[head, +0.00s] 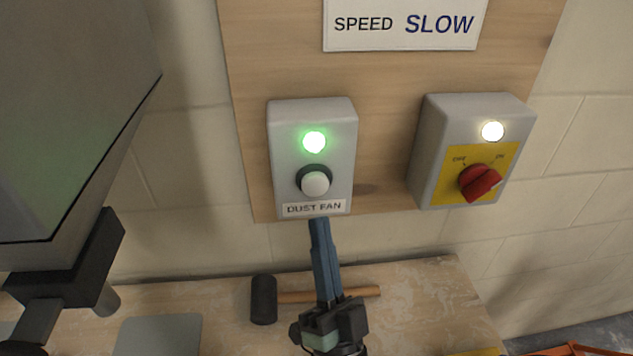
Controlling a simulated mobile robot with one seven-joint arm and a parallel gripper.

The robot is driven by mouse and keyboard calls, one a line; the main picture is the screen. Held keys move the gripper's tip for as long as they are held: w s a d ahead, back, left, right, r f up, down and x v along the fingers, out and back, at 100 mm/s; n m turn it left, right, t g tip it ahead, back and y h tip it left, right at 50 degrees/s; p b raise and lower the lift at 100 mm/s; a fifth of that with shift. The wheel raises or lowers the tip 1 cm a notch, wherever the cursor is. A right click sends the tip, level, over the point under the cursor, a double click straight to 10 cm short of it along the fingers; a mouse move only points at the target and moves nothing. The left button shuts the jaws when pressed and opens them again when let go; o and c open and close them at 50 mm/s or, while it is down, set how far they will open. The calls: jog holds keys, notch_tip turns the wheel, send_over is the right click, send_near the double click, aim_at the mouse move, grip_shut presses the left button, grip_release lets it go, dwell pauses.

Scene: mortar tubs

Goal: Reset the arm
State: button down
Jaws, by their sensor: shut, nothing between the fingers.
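My gripper (319,222) is shut and empty. Its blue fingers point up, with the tips just below the label of the grey DUST FAN box (343,150). I cannot tell whether the tips touch the box. On that box a green lamp (314,142) is lit above a white round button (315,183).
A grey box with a red rotary switch (480,182) and a lit white lamp is to the right. A SPEED SLOW sign (405,24) is above. A mallet (264,299) lies on the worktop (420,290) behind my gripper. A screen (70,110) stands at left.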

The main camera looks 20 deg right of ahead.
jog(key=shift+s+a, duration=0.1)
jog(key=shift+s, duration=0.25)
jog(key=w+a+r+n+p, duration=0.1)
jog(key=w+a+r, duration=0.15)
jog(key=r, duration=0.85)
jog(key=w+a+r+n+p, duration=0.1)
jog(key=w+a+r, duration=0.15)
jog(key=r, duration=0.85)
jog(key=s+a+r+n+y, duration=0.2)
jog(key=s+a+r+n, duration=0.1)
jog(key=r, duration=0.6)
jog(key=s+a+r+n+y+p, duration=0.1)
jog(key=s+a+r+n, duration=0.3)
jog(key=r, duration=0.5)
jog(key=shift+s+a+t+y, duration=0.25)
jog(key=shift+a+t+y, duration=0.15)
jog(key=shift+a+y, duration=0.3)
